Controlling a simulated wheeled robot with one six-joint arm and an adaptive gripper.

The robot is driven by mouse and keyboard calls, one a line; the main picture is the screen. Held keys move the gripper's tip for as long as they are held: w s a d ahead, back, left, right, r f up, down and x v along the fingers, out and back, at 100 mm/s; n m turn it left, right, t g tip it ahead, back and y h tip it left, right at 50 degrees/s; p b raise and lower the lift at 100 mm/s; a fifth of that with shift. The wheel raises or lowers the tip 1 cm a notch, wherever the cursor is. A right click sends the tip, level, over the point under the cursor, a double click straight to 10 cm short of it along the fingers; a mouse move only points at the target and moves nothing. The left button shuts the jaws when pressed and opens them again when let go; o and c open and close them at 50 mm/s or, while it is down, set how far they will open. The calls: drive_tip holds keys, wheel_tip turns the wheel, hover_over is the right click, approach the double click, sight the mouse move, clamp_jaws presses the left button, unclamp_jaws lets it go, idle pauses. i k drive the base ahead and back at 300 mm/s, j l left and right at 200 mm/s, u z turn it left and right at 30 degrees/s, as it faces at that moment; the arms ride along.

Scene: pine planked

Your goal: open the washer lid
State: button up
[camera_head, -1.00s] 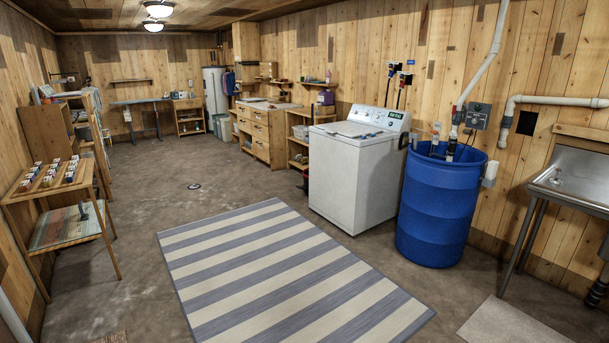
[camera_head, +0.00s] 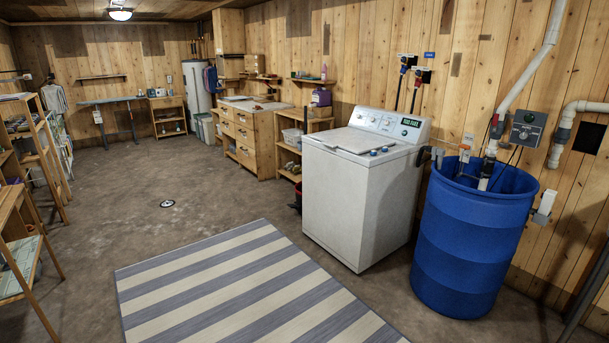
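A white top-loading washer (camera_head: 347,210) stands against the plank wall, right of centre in the head view. Its lid (camera_head: 355,141) lies flat and closed on top. The control panel with knobs and a small display (camera_head: 390,123) rises at the back of the top. My gripper is not in view.
A blue barrel (camera_head: 468,240) with pipes stands close to the washer's right side. A striped rug (camera_head: 245,285) lies on the floor in front. A wooden shelf (camera_head: 290,155) and workbench (camera_head: 245,135) stand left of the washer. Concrete floor (camera_head: 190,180) is clear in the middle.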

sight(356, 142)
drive_tip(key=i, duration=4.4)
